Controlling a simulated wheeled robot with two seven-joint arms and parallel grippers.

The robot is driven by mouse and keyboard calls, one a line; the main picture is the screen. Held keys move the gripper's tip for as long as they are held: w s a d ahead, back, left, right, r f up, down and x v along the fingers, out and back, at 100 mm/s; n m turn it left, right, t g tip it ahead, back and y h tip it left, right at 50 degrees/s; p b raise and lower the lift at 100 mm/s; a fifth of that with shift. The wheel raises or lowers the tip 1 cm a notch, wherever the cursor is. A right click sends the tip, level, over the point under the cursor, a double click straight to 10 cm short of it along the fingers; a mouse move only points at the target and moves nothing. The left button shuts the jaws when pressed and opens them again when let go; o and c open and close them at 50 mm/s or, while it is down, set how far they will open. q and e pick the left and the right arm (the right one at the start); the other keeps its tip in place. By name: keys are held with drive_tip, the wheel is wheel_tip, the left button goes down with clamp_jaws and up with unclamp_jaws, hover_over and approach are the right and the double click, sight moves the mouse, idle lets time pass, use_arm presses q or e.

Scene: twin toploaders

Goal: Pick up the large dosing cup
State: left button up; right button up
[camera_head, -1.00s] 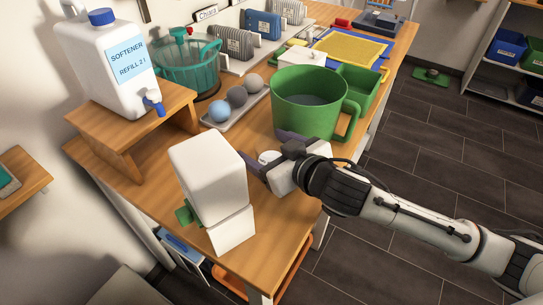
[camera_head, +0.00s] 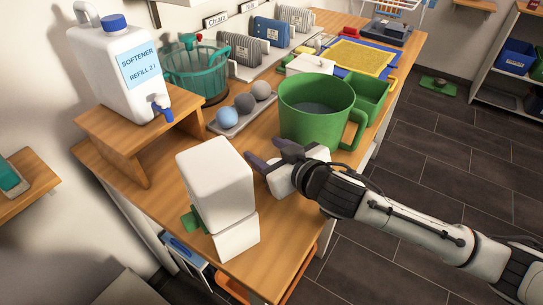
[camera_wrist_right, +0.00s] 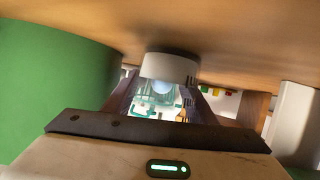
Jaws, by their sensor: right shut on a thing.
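My right gripper (camera_head: 265,157) reaches low over the wooden table, just in front of a big green mug-shaped vessel. In the right wrist view its two fingers are shut on a small white round cup (camera_wrist_right: 170,67), taken here as the large dosing cup. A pale bluish round area shows at the cup's lower side in that view. In the head view the cup is mostly hidden behind my gripper. It appears close to the tabletop, but I cannot tell whether it touches. My left gripper is not in view.
The green mug-shaped vessel (camera_head: 306,128) stands close beyond my right gripper and fills the left of the wrist view (camera_wrist_right: 50,85). White stacked blocks (camera_head: 215,178) stand nearer. A softener canister (camera_head: 115,70) sits on a wooden stand. Grey and blue balls lie on a tray (camera_head: 260,106).

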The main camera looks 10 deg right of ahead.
wheel_tip(320, 180, up, 18)
drive_tip(key=shift+r+p, duration=0.1)
drive_tip(key=shift+p, duration=0.7)
